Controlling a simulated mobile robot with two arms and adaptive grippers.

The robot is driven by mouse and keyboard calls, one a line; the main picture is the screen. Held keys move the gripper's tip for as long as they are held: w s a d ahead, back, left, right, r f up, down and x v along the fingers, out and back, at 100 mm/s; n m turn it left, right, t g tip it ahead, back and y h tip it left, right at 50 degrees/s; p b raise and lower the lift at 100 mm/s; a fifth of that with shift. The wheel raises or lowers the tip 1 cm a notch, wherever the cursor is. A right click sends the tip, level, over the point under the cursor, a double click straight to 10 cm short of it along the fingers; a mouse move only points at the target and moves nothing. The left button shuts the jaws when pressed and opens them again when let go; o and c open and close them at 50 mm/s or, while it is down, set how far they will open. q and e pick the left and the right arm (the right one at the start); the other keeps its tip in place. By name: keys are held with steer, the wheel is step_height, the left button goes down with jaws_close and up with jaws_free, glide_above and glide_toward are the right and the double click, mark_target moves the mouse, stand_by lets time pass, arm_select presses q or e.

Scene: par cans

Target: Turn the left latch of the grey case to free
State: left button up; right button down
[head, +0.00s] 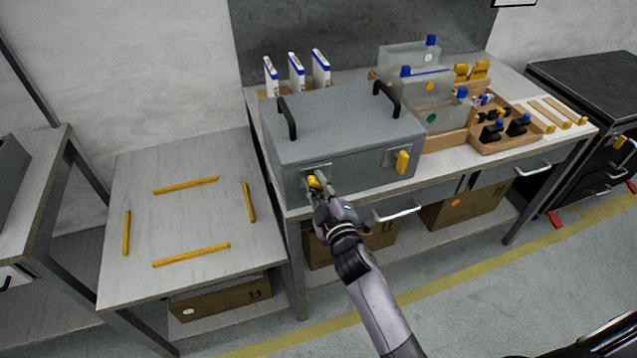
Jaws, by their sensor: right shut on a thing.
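The grey case (350,135) stands on the workbench, its lid down, with two black handles on top. Its left latch (314,182) is yellow and sits on a metal plate on the front face; the gripper partly hides it, so its exact angle is hard to tell. The right latch (402,162) is yellow and stands upright on its plate. My right gripper (317,183) reaches up from below and is shut on the left latch. My left gripper is not in view.
A lower table (190,210) at the left carries several yellow strips and is otherwise clear. Behind and right of the case stand clear bins (432,100) and a wooden tray (507,142) with small parts. White-blue binders (295,75) stand behind it. Drawer handles (397,212) project below the case.

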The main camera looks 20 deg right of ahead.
steer(key=n, duration=0.3)
steer(key=shift+f+n, duration=0.15)
steer(key=shift+n, duration=0.25)
steer(key=shift+n+b, duration=0.4)
steer(key=shift+n, duration=1.5)
steer(key=shift+f, duration=0.1)
steer(key=c, duration=1.6)
jaws_free()
steer(key=shift+a, duration=0.1)
steer(key=shift+s, duration=0.1)
steer(key=s, duration=1.1)
steer(key=shift+s+d, duration=0.25)
steer(key=shift+s, duration=0.15)
